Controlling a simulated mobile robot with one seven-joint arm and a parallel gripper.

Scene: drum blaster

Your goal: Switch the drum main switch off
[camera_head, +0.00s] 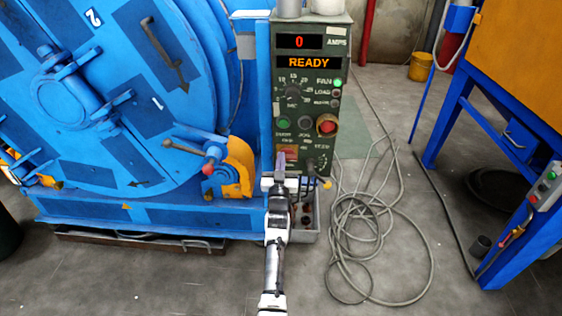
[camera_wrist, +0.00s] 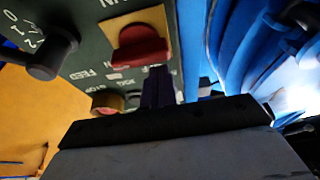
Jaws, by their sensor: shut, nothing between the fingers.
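The dark green control panel (camera_head: 313,85) stands beside the blue drum. Its red switch knob, probably the main switch (camera_head: 291,152), is low on the left of the panel, partly hidden by my gripper. In the wrist view the red knob (camera_wrist: 140,47) sits on a yellow-orange plate. My gripper (camera_head: 281,160) is shut and empty, its fingers in front of the panel's lower left. In the wrist view the fingertips (camera_wrist: 157,72) lie just beside the knob's edge; I cannot tell whether they touch it. The panel reads 0 AMPS and READY.
A red mushroom button (camera_head: 327,124) and a lever (camera_head: 324,178) are on the panel. The blue drum (camera_head: 110,90) fills the left. A coiled grey cable (camera_head: 365,225) lies on the floor. A blue-framed machine (camera_head: 480,130) stands right. Floor in front is mostly clear.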

